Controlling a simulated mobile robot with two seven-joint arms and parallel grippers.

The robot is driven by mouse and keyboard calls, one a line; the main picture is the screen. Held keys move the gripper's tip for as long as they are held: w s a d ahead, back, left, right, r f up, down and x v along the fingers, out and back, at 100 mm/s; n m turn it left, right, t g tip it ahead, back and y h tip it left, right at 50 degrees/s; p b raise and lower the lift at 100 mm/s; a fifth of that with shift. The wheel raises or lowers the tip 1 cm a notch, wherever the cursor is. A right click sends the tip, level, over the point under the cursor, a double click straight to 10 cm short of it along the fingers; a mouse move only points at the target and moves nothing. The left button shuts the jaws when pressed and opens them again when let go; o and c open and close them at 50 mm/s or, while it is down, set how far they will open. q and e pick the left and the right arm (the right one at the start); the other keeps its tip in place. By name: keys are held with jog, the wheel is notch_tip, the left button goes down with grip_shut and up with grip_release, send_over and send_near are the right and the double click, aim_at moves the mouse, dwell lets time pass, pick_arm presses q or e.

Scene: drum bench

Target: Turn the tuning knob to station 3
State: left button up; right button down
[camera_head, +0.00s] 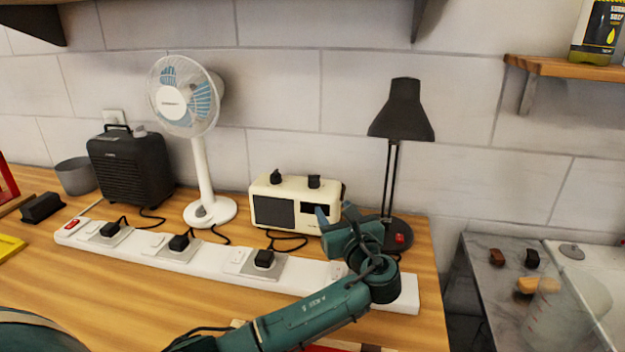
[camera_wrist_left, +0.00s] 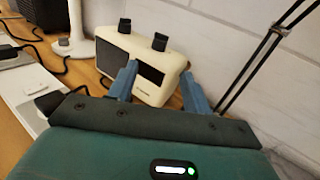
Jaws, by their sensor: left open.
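A cream radio (camera_head: 287,186) with a dark speaker grille and a dark display stands on the wooden bench. Two black knobs sit on its top, the left knob (camera_head: 276,177) and the right knob (camera_head: 314,181). The radio (camera_wrist_left: 160,84) and its knobs also show in the left wrist view, the left knob (camera_wrist_left: 125,26) and the right knob (camera_wrist_left: 160,41). My left gripper (camera_head: 334,213) is open and empty, in front of the radio's right side. In the left wrist view its blue fingers (camera_wrist_left: 158,85) stand apart, with the radio beyond them. Station markings are too small to read. My right gripper is not in view.
A white power strip (camera_head: 205,262) with several plugs and cords lies in front of the radio. A white fan (camera_head: 200,150) and a black heater (camera_head: 130,168) stand left. A black desk lamp (camera_head: 402,115) stands close on the radio's right. A wall shelf (camera_head: 560,67) is at upper right.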

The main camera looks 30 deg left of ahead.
aim_at(315, 182)
pick_arm(q)
jog(key=x, duration=1.3)
jog(key=shift+p, duration=0.35)
jog(key=c, duration=0.9)
jog(key=shift+c, duration=0.2)
